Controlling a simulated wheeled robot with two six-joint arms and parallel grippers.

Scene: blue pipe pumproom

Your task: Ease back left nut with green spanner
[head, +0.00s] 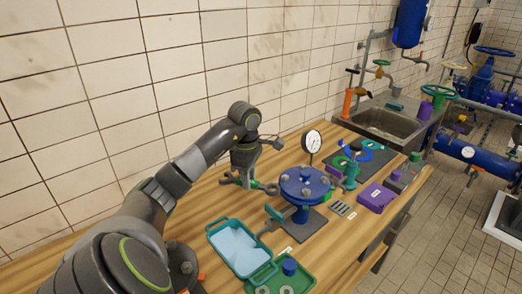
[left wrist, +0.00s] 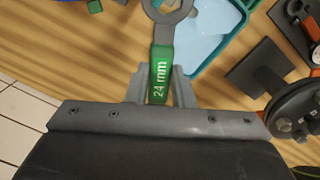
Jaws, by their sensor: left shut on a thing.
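My left gripper (head: 243,180) is shut on the green spanner (head: 258,185), held above the table. In the left wrist view the spanner's green handle (left wrist: 161,75) reads "24 mm" and lies between my fingertips (left wrist: 162,88). Its grey head (left wrist: 172,10) points away and is cut off by the top edge. The blue flange (head: 303,186), with nuts around its top, stands on a grey base just right of the spanner. The spanner's head is close to the flange's left side; I cannot tell whether they touch. The back left nut (head: 286,177) is small in view. My right gripper is not in view.
A pale blue tray (head: 212,231) and a green tray (head: 306,279) lie in front. A pressure gauge (head: 312,141) stands behind the flange. A purple box (head: 376,196) and sink (head: 392,123) are to the right. The tiled wall closes off the back.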

